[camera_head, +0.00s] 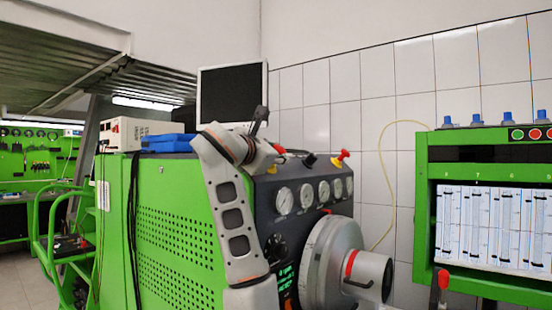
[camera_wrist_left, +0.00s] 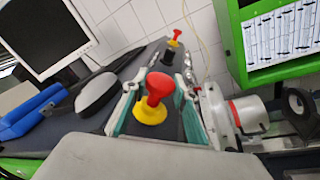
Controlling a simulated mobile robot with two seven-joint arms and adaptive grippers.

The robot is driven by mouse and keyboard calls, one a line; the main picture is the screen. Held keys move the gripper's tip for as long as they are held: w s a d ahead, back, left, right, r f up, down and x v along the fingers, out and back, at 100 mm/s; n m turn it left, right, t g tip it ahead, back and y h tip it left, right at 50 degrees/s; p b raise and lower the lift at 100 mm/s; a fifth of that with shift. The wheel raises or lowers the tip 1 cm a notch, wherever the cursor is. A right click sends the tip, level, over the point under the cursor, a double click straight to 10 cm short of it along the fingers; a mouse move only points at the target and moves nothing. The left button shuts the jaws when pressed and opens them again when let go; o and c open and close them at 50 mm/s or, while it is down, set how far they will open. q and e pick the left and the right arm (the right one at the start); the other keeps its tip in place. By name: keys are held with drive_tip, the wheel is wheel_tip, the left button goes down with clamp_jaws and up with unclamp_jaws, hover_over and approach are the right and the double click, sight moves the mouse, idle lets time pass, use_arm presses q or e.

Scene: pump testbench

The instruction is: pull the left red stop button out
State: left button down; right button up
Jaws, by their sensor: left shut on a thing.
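The left red stop button (camera_wrist_left: 158,84) is a red mushroom knob on a yellow base (camera_wrist_left: 150,111), on top of the test bench's dark panel. It also shows in the head view (camera_head: 279,149), partly hidden by my left arm. My left gripper (camera_wrist_left: 158,90) is over the panel, its teal-edged fingers on either side of the red knob, shut on it. In the head view my left gripper (camera_head: 268,157) is mostly hidden. A second red stop button (camera_head: 341,158) with a yellow base stands farther right. My right gripper is not in view.
A black knob (camera_head: 309,160) sits between the two stop buttons. Pressure gauges (camera_head: 307,195) line the panel front, above a round silver pump housing (camera_head: 318,265). A monitor (camera_head: 232,94) and a blue case (camera_head: 168,142) stand on the bench's left. A green cabinet (camera_head: 424,200) is at right.

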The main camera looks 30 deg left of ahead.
use_arm(q)
drive_tip(key=c, duration=1.6)
unclamp_jaws()
drive_tip(key=shift+r, duration=0.15)
drive_tip(key=shift+d, duration=0.1)
drive_tip(key=shift+s+d, duration=0.25)
drive_tip(key=shift+s, duration=1.75)
drive_tip(key=shift+s+d, duration=0.2)
drive_tip(key=shift+s, duration=1.8)
drive_tip(key=shift+s+d, duration=0.25)
drive_tip(key=shift+s, duration=1.75)
